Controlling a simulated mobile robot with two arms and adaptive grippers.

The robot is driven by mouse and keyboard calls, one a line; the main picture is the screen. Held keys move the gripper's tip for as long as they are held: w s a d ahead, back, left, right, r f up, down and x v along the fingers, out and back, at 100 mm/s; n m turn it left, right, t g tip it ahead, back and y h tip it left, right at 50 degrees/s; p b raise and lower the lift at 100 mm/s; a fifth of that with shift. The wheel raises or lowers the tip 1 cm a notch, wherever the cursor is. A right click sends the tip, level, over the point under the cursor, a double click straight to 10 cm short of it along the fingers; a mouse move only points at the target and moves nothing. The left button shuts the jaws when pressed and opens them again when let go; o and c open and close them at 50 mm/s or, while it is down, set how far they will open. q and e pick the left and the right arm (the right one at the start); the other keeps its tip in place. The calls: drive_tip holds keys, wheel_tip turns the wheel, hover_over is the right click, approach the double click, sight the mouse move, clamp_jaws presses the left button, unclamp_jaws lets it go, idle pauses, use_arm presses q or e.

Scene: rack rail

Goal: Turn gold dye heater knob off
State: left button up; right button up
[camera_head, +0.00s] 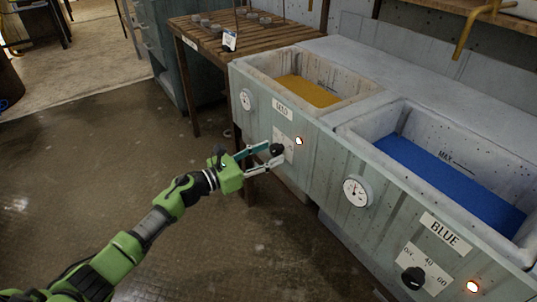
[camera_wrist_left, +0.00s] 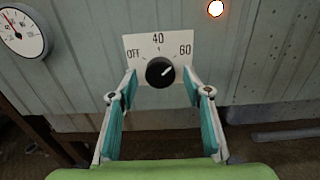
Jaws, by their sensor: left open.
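The gold dye heater knob (camera_head: 277,149) is black and round, on the front panel below the vat of gold dye (camera_head: 308,91). In the left wrist view the knob (camera_wrist_left: 160,72) sits on a white plate (camera_wrist_left: 158,46) marked OFF, 40 and 60, and its pointer mark aims up and right, toward 60. My left gripper (camera_head: 268,156) is open at the knob. In the left wrist view its teal-padded fingers (camera_wrist_left: 161,88) stand either side of the knob, with gaps showing. My right gripper is not in view.
A lit lamp (camera_head: 299,141) and a dial gauge (camera_head: 247,100) flank the gold plate. The blue vat (camera_head: 440,175) on the right has its own knob (camera_head: 413,278), gauge (camera_head: 357,191) and lit lamp (camera_head: 473,286). A slatted table (camera_head: 205,36) stands behind. The floor at left is clear.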

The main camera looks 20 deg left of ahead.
use_arm(q)
drive_tip(key=shift+w+d, duration=0.15)
drive_tip(key=shift+c, duration=0.5)
drive_tip(key=c, duration=1)
